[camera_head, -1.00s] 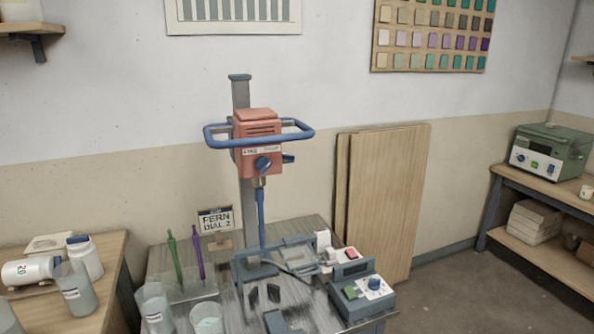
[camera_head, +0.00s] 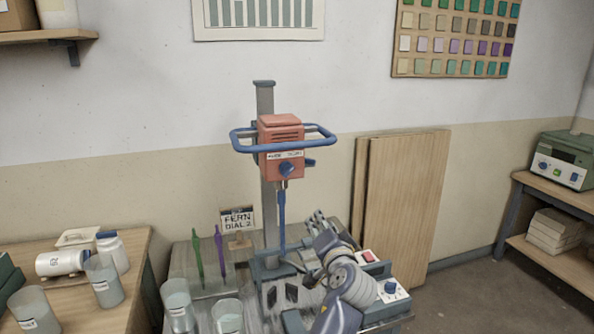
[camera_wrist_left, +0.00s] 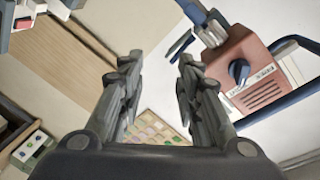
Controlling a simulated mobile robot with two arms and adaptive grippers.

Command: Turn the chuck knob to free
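The red mixer head (camera_head: 281,143) is mounted on a grey column and ringed by a blue handle. A blue knob (camera_head: 286,170) on its front, below a white label, appears to be the chuck knob. It also shows in the left wrist view (camera_wrist_left: 239,71), where the scene is upside down. I cannot read its setting. My left gripper (camera_head: 318,222) is raised to the right of the shaft, below and right of the head. In the left wrist view its fingers (camera_wrist_left: 158,64) are apart and empty, and the knob is off to one side, untouched. My right gripper is not in view.
A blue shaft (camera_head: 281,215) hangs under the head. A control box (camera_head: 388,290) with another blue knob stands partly behind my left arm. Green and purple rods (camera_head: 219,250), a FERN DIAL 2 sign (camera_head: 237,219) and beakers (camera_head: 177,303) stand left. Tall boards (camera_head: 415,200) lean behind.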

